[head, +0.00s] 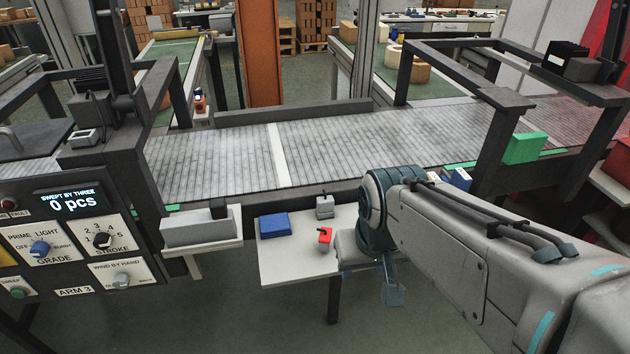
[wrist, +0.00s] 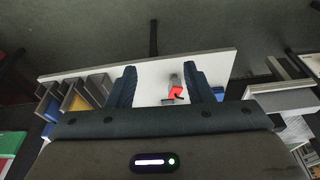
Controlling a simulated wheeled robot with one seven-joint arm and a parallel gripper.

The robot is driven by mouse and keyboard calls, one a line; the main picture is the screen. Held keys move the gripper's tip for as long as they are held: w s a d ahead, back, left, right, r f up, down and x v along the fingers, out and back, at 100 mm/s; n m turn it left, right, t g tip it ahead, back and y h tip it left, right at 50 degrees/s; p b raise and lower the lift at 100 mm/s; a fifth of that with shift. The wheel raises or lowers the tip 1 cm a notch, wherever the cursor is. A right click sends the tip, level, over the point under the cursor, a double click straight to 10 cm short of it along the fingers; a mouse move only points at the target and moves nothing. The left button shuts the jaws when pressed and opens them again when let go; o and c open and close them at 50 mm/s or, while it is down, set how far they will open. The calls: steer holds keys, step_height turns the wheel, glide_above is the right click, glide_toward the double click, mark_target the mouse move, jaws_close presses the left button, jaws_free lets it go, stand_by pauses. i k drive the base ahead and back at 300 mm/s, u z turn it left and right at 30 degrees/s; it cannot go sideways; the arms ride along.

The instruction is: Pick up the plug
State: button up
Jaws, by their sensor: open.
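The thing I take for the plug is a small red piece (head: 325,238) with dark ends, on the small white table (head: 282,262) below the conveyor. In the wrist view the red piece (wrist: 175,93) shows beside a grey part, between my finger lines and nearer the right finger. My gripper (wrist: 160,76) is open with nothing held. In the head view it hangs right of the red piece, at the table's right end, partly hidden by my arm. I cannot tell its exact height above the table.
A blue box (head: 274,224) and a grey block with a knob (head: 324,206) stand on the same table. A pale box on a shelf (head: 200,230) is to its left. The conveyor (head: 330,145) runs behind. Grey bins (wrist: 85,92) stand at left in the wrist view.

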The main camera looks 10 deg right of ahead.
mark_target(326, 203)
steer(key=z, duration=3.4)
steer(key=k, duration=1.2)
steer(key=u, duration=2.35)
steer(key=i, duration=0.5)
steer(key=z, duration=0.05)
